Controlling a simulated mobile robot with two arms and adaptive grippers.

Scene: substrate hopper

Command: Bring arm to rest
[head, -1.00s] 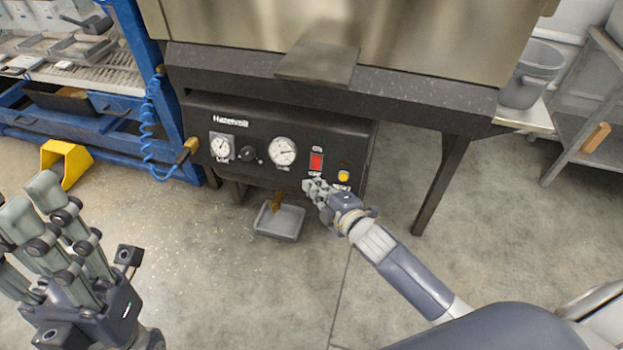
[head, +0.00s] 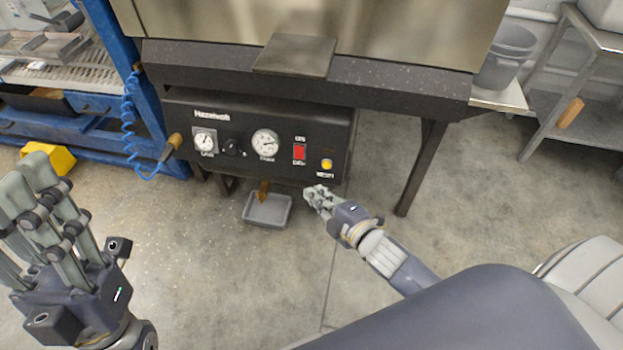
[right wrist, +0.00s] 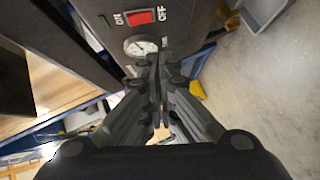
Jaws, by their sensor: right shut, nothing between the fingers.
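My right gripper (head: 318,198) is shut and empty, in front of and below the right end of the black control panel (head: 225,165). It is apart from the panel in the head view. In the right wrist view the shut fingers (right wrist: 155,70) point toward the panel's gauge (right wrist: 140,46) and red switch (right wrist: 140,17). The red switch (head: 299,152) and the yellow button (head: 327,164) show uncovered in the head view. My left gripper (head: 50,215) is at the left edge, its fingers pointing up and spread apart, with nothing between them.
A grey tray (head: 290,212) sits on the floor under the panel's brass spout. A blue frame (head: 110,60) with a coiled hose stands left. A dark leg (head: 420,170) stands right, near a metal rack (head: 545,125). The floor between is clear.

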